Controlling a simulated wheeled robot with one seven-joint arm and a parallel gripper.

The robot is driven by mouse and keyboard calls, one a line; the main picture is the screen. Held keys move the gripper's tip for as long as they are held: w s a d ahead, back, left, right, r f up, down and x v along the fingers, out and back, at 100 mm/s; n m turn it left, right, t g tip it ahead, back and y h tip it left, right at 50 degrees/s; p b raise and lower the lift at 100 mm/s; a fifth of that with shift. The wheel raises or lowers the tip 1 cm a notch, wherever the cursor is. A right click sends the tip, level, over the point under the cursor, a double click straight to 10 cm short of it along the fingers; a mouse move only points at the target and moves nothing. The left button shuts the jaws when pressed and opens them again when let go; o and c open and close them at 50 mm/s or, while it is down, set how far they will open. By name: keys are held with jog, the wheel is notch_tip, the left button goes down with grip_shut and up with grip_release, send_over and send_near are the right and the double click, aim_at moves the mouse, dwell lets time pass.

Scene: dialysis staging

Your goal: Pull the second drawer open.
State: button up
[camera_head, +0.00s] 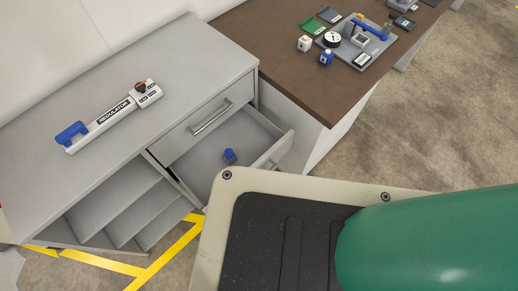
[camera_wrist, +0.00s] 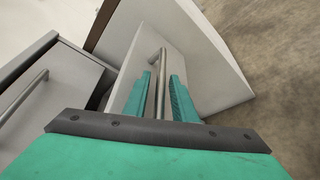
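The grey cabinet has a top drawer (camera_head: 207,122), which is shut, with a bar handle (camera_head: 211,117). Below it the second drawer (camera_head: 203,178) is pulled out, and a small blue-capped item (camera_head: 229,156) stands inside. In the wrist view, the second drawer's front (camera_wrist: 128,82) faces me. Its bar handle (camera_wrist: 161,60) runs between the two teal fingers of my gripper (camera_wrist: 161,82). The fingers are apart, with a narrow gap showing on each side of the bar. In the head view my gripper is hidden.
A regulator tool (camera_head: 112,115) with a blue end lies on the cabinet top (camera_head: 190,50). Open shelves (camera_head: 115,205) are at left. A brown table (camera_head: 285,75) behind holds a grey tray (camera_head: 385,47) and small parts. Yellow tape (camera_head: 160,262) marks the floor.

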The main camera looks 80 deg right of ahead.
dwell(0.3)
jog(key=v, duration=1)
jog(key=shift+a, duration=0.4)
